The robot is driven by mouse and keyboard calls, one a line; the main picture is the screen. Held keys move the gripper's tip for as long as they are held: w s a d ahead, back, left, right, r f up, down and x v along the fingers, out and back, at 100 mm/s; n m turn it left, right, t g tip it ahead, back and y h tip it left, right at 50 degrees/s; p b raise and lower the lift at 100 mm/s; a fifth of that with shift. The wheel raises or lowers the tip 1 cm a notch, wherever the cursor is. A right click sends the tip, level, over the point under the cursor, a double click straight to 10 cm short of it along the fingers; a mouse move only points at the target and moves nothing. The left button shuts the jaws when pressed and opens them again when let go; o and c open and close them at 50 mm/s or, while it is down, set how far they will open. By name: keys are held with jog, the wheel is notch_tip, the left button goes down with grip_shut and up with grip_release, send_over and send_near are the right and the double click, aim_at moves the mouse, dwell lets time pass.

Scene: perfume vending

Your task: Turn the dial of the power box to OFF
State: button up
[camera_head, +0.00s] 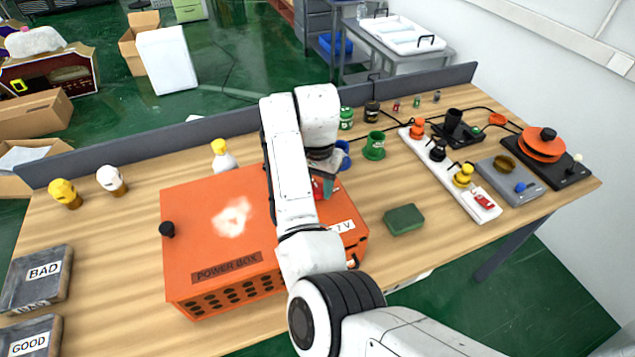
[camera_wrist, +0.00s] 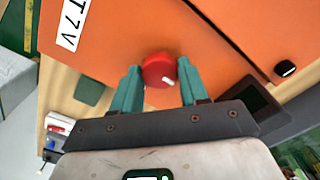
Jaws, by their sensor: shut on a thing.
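The orange power box (camera_head: 195,208) sits on the wooden table with its "POWER BOX" label facing the front. In the wrist view, a round red dial (camera_wrist: 158,67) with a white pointer mark sits on the orange surface (camera_wrist: 130,35). The mark points toward the lower right. My gripper (camera_wrist: 160,72) has one teal finger on each side of the dial and is shut on it. In the head view, my gripper (camera_head: 324,187) is over the box's right part. My arm covers much of that area, and only a little red shows there. No OFF marking is readable.
A black knob (camera_head: 167,229) is on the box's left side. A dark green block (camera_head: 404,219) lies to the right. A white strip (camera_head: 450,180) with coloured pieces and several devices stand further right. GOOD and BAD pads (camera_head: 38,278) are at the left.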

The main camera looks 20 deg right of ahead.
jog(key=shift+r, duration=0.1)
jog(key=o, duration=1.1)
jog(key=shift+c, duration=0.2)
notch_tip(320, 180, up, 11)
